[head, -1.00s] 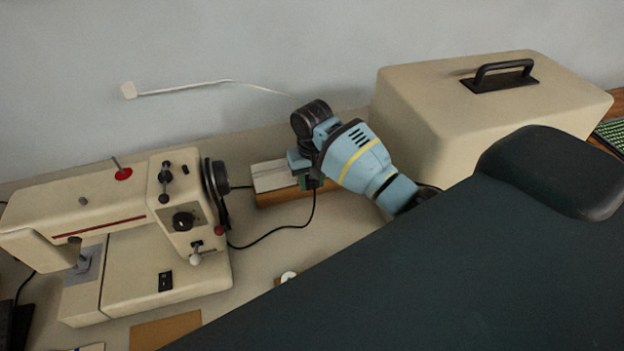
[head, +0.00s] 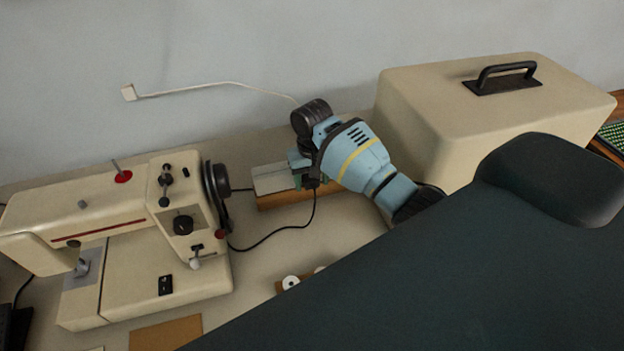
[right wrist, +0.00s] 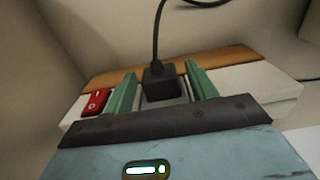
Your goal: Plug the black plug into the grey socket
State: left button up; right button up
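The black plug (right wrist: 160,82) stands upright on the white power strip (right wrist: 255,85), its cord rising from its top. Its lower end is hidden, so I cannot tell how deep it sits or make out the grey socket under it. The two green fingers of my right gripper (right wrist: 161,72) stand on either side of the plug, with a narrow gap showing on each side. In the head view, my right gripper (head: 301,176) is low over the strip (head: 272,179), and the cord (head: 285,229) runs left toward the sewing machine. My left gripper is not in view.
The cream sewing machine (head: 130,240) stands left of the strip. A cream case (head: 480,115) with a black handle is close on the right. A red switch (right wrist: 96,101) is on the strip. White spools (head: 290,282) lie in front. A white cable (head: 200,86) runs along the wall.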

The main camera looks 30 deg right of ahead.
jog(key=shift+o, duration=0.2)
jog(key=shift+r, duration=3.95)
